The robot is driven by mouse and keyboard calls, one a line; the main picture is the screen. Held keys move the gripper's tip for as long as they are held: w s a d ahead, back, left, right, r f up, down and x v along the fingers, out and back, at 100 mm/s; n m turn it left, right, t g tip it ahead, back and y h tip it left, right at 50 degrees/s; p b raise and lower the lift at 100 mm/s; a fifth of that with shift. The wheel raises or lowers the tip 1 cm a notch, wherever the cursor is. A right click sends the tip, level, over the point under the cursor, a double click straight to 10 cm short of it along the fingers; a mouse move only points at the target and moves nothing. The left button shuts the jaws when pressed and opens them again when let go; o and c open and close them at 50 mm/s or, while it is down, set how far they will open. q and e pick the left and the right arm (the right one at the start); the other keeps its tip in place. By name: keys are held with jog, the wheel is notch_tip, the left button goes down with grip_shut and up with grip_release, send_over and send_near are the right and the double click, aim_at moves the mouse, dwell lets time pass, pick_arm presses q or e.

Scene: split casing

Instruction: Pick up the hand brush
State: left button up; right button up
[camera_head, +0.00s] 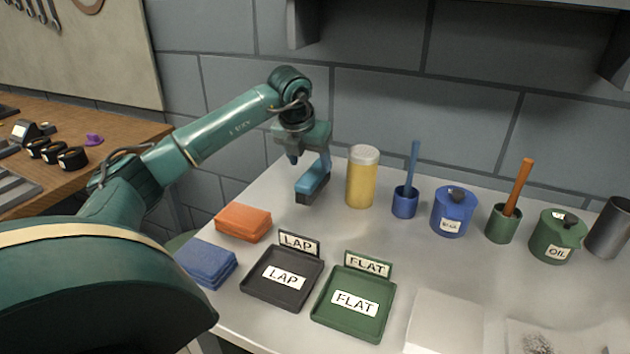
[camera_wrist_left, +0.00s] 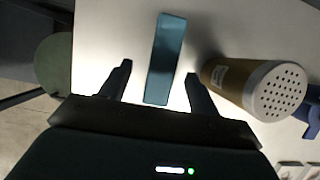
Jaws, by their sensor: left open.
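The hand brush (camera_head: 312,183) has a blue top and a dark underside, and it is on the white table near the back wall. My left gripper (camera_head: 309,159) is right over it, fingers pointing down. In the left wrist view, the brush (camera_wrist_left: 166,58) shows as a long blue bar lying between the lines of the two open fingers (camera_wrist_left: 158,72), with a gap on each side. I cannot tell whether the fingertips are down at its height. My right gripper is not in view.
A yellow shaker (camera_head: 362,178) with a pale lid stands close to the right of the brush; its holed lid (camera_wrist_left: 277,92) shows in the wrist view. Orange cloths (camera_head: 243,223), a black LAP tray (camera_head: 262,291) and a green FLAT tray (camera_head: 327,311) lie in front. Cups and cans stand farther right.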

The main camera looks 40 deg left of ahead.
aim_at(313, 173)
pick_arm(q)
jog(key=shift+d+x, duration=0.2)
jog(key=shift+x, duration=1.3)
jog(key=shift+d+x, duration=0.15)
jog(key=shift+x, duration=1.35)
jog(key=shift+c, duration=0.4)
jog(key=c, duration=1)
